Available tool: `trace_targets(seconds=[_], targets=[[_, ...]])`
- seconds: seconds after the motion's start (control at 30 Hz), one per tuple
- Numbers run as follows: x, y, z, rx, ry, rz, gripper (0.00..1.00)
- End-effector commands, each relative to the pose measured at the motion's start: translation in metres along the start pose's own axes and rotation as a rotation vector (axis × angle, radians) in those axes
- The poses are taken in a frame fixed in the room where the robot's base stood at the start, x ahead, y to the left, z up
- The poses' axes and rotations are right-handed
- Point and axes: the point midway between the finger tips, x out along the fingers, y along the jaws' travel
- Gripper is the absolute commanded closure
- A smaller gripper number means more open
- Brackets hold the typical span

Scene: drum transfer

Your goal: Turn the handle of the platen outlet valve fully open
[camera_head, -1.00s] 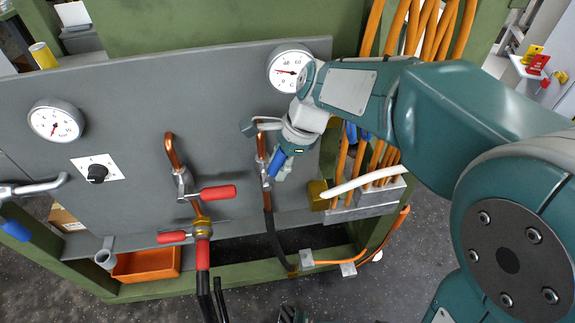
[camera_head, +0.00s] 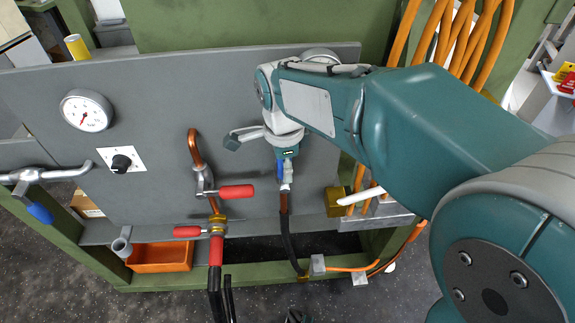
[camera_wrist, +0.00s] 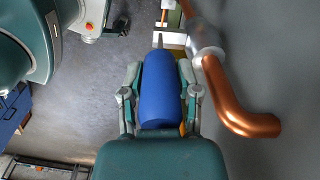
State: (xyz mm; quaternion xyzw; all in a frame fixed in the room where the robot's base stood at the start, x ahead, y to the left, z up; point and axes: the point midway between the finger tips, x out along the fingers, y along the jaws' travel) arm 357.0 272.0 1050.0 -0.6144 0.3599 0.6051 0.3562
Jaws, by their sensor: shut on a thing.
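My gripper (camera_head: 287,165) is at the right-hand copper pipe on the grey panel, shut on a blue valve handle. In the wrist view the blue handle (camera_wrist: 161,88) lies lengthwise between the two fingers (camera_wrist: 160,100), which touch its sides. The copper pipe (camera_wrist: 232,100) and its metal fitting (camera_wrist: 207,52) are beside the handle, on the right. In the head view my wrist and gripper hide most of the handle and the valve body. No label shows which valve this is.
Left of my gripper are two red-handled levers (camera_head: 237,191) (camera_head: 187,231) on another pipe. A gauge (camera_head: 86,110), a black knob (camera_head: 121,163) and another blue handle (camera_head: 40,213) are farther left. An orange bin (camera_head: 160,257) sits below. Orange hoses (camera_head: 455,40) hang at right.

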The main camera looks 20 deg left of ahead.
Motion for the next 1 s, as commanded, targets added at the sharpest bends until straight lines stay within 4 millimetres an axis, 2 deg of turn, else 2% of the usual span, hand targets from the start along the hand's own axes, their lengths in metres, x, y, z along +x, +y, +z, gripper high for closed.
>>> trace_targets(seconds=[0.2, 0.23, 0.27, 0.3, 0.73, 0.87, 1.0], targets=[[0.004, 0.001, 0.003, -0.003, -0.003, 0.008, 1.00], [0.004, 0.001, 0.003, -0.003, -0.003, 0.008, 0.44], [0.004, 0.001, 0.003, -0.003, -0.003, 0.008, 0.31], [0.004, 0.001, 0.003, -0.003, -0.003, 0.007, 0.24], [-0.003, 0.002, -0.002, -0.002, -0.004, 0.002, 0.24], [-0.021, 0.000, 0.000, -0.002, -0.003, 0.000, 0.24], [-0.050, -0.002, 0.002, -0.003, -0.002, -0.001, 0.24]])
